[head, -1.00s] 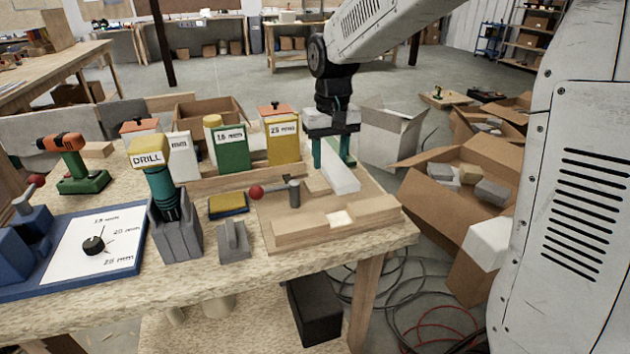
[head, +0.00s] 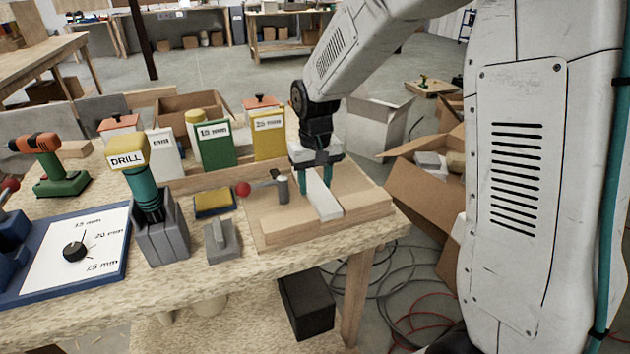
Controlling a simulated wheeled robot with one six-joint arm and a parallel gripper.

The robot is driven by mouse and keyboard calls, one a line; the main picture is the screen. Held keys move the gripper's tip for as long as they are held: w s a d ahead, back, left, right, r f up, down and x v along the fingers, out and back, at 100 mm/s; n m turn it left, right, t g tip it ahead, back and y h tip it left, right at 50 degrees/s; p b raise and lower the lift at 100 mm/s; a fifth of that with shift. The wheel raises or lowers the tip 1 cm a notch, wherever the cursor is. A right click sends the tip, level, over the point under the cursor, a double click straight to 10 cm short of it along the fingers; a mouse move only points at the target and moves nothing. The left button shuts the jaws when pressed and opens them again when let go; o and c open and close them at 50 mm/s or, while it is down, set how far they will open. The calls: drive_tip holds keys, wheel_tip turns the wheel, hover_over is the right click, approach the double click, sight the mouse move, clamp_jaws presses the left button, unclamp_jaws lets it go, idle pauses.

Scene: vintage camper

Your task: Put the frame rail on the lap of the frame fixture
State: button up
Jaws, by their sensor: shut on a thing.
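The frame rail (head: 325,204) is a pale, almost white bar. My gripper (head: 315,181) is shut on its far part, with a teal finger on each side. The frame fixture (head: 262,214) is a wooden board at the right end of the workbench, with a wooden bar (head: 291,227) along its front. The rail's near end is at the lap in that bar and covers it from view. I cannot tell whether the rail rests in the lap or hangs just above it.
A toggle clamp with a red knob (head: 243,189) stands left of the rail. A grey block (head: 222,240), a yellow-topped pad (head: 214,202) and a drill in a grey holder (head: 161,235) are further left. Green (head: 215,145) and yellow (head: 269,134) boxes stand behind.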

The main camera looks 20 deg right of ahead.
sight(315, 186)
drive_tip(key=shift+f, duration=0.15)
drive_tip(key=o, duration=1.1)
wheel_tip(315, 186, up, 12)
drive_tip(key=s+d+r, duration=0.1)
drive_tip(key=s+r, duration=0.2)
drive_tip(key=s, duration=0.5)
drive_tip(key=s+d+r, duration=0.1)
drive_tip(key=s+r, duration=0.1)
drive_tip(key=s, duration=0.6)
drive_tip(key=shift+t, duration=0.6)
drive_tip(key=s+f, duration=0.1)
drive_tip(key=s, duration=0.3)
drive_tip(key=s+f, duration=0.1)
drive_tip(key=s, duration=0.4)
drive_tip(key=s+d+f, duration=0.1)
drive_tip(key=s, duration=0.4)
drive_tip(key=shift+s, duration=0.1)
